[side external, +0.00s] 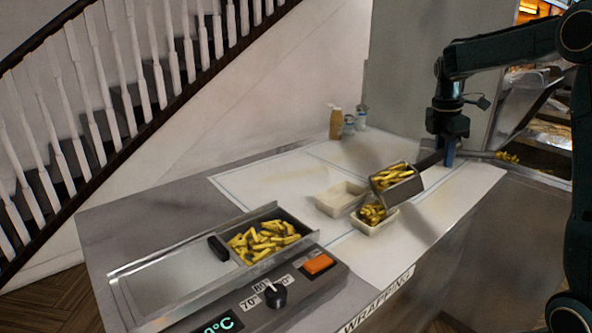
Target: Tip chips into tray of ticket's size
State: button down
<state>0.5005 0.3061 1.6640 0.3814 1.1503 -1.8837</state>
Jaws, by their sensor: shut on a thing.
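My gripper (447,158) is shut on the dark handle of a metal scoop (404,190). The scoop holds yellow chips (391,174) and is tilted with its mouth down to the left, over the nearer tray. That nearer white tray (378,229) has chips (372,212) in it; the scoop hides part of its back. A second white tray (338,201) stands just behind and to the left and looks empty. Both trays rest on the white wrapping sheet (455,205). I cannot make out a ticket.
A steel bin (170,275) at front left holds more chips (263,241) in its right part. A control panel (285,293) with a knob and orange switch lies in front. Bottles (336,124) stand at the back. The sheet's far left part is clear.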

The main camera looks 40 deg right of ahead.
jog(key=shift+w+a+r+g+h, duration=0.15)
jog(key=shift+w+a+r+h, duration=0.1)
jog(key=shift+a+r+h, duration=0.15)
jog(key=shift+w+a+r+g+h, duration=0.2)
jog(key=shift+a+r, duration=0.1)
jog(key=shift+r, duration=0.2)
jog(key=shift+w+a+r+g+h, duration=0.25)
jog(key=shift+w+a+r+h, duration=0.15)
jog(key=shift+a+r, duration=0.2)
jog(key=shift+w+a+r+g+h, duration=0.2)
jog(key=shift+w+a+r+h, duration=0.15)
jog(key=shift+a+r, duration=0.25)
jog(key=shift+a, duration=0.1)
dwell(0.9)
jog(key=shift+s+d+f, duration=0.2)
jog(key=shift+d+f, duration=0.15)
jog(key=shift+d, duration=0.3)
jog(key=shift+s+d+f+t+y, duration=0.3)
jog(key=shift+d+f+y, duration=0.1)
jog(key=shift+d+y, duration=0.1)
jog(key=shift+s+d+f+y, duration=0.2)
jog(key=shift+s+f+y, duration=0.1)
jog(key=shift+f, duration=0.15)
jog(key=shift+d+f, duration=0.1)
